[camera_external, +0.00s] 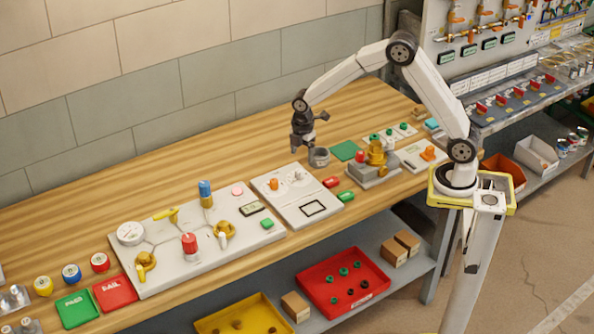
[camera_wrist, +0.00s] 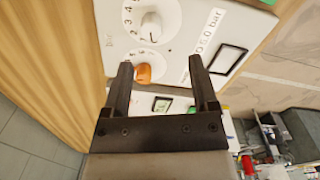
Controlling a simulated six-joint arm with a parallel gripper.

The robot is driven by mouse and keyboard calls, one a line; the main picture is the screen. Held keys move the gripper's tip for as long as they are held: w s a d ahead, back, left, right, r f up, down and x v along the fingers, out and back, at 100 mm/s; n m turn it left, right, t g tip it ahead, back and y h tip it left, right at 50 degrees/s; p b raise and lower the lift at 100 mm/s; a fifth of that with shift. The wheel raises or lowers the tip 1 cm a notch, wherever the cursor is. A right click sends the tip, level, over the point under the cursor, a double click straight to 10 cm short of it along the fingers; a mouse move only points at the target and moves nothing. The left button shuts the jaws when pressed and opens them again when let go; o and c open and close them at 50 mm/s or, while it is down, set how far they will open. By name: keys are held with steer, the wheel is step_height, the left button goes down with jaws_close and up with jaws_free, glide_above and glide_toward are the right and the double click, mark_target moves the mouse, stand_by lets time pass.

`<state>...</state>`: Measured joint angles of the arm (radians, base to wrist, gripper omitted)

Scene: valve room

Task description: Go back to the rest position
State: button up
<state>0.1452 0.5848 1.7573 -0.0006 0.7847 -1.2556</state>
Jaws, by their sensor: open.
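My gripper (camera_external: 303,147) hangs above the wooden bench, pointing down, near the back of the white dial panel (camera_external: 285,210). Its two dark fingers are apart and empty; they also show in the wrist view (camera_wrist: 161,66). An orange knob (camera_wrist: 143,74) on the panel appears between the fingers in the wrist view, with a white numbered dial (camera_wrist: 151,24) beyond it.
A valve board (camera_external: 200,235) with a gauge and red and blue caps lies left of the panel. A brass valve on a grey block (camera_external: 375,172) and small red and green blocks lie to the right. A tiled wall (camera_external: 150,80) runs behind; the bench's back left is clear.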

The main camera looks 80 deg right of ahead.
steer(key=s+a+r+m+t, duration=0.1)
steer(key=s+a+m, duration=0.2)
steer(key=s+m, duration=0.3)
steer(key=s+a+r+m+t, duration=0.1)
steer(key=s+a+m, duration=0.2)
steer(key=s, duration=0.9)
steer(key=m, duration=0.3)
steer(key=shift+a+m, duration=0.4)
